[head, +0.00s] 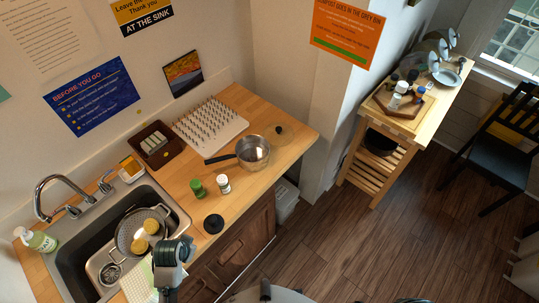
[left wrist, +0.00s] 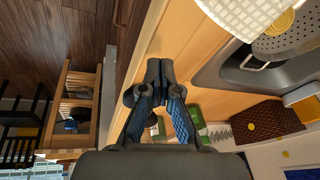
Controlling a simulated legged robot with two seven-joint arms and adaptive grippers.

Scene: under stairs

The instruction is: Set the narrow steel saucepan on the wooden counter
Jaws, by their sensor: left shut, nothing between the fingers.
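A steel saucepan (head: 254,153) with a long dark handle sits upright on the wooden counter (head: 242,106), right of the sink. Its handle points left. I cannot make the pan out in the left wrist view. My left gripper (head: 174,252) is near the counter's front edge by the sink, clearly apart from the pan. In the left wrist view its fingers (left wrist: 160,70) are together and empty over the wooden counter (left wrist: 211,55). My right gripper is not in view.
A green-topped jar (head: 198,187), a white jar (head: 223,184) and a black round item (head: 213,223) stand near the pan. A white peg rack (head: 210,126) and brown basket (head: 154,147) are behind. The sink (head: 73,246) holds a colander (head: 130,240). A wooden cart (head: 393,120) stands right.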

